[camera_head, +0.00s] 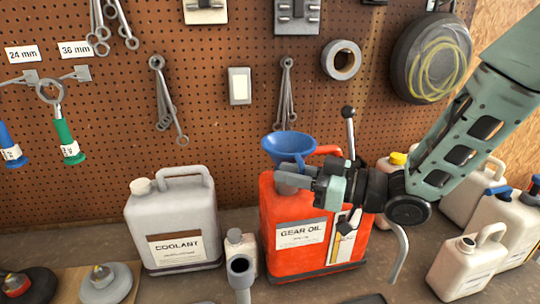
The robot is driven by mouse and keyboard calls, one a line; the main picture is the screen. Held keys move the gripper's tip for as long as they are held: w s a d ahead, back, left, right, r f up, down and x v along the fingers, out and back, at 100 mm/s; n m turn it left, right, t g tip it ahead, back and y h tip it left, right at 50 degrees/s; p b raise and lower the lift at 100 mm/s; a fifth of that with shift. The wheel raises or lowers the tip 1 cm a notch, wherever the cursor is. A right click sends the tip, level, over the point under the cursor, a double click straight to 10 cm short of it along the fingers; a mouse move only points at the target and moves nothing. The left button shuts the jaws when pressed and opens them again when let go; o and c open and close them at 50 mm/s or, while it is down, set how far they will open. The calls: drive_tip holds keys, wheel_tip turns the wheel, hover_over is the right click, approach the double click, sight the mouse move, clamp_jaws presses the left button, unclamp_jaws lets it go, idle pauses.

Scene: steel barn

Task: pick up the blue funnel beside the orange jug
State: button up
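The blue funnel (288,143) is at the centre of the head view, wide mouth up, above the orange gear oil jug (283,252) rather than plainly beside it. Its narrow lower end runs down behind my gripper's fingers. My gripper (290,178) reaches in from the right, with its fingers pointing left just below the funnel's bowl and in front of the jug's top. The fingers overlap the funnel's stem in the picture. I cannot tell whether they touch or hold it. The jug stands upright on the bench, its upper right side partly covered by my gripper.
A grey coolant jug (173,225) stands left of the orange jug, with a small spouted container (241,255) between them. White jugs (465,265) crowd the right. A lever with a black knob (348,112) rises behind my gripper. A tool-hung pegboard (215,130) closes the back.

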clamp_jaws()
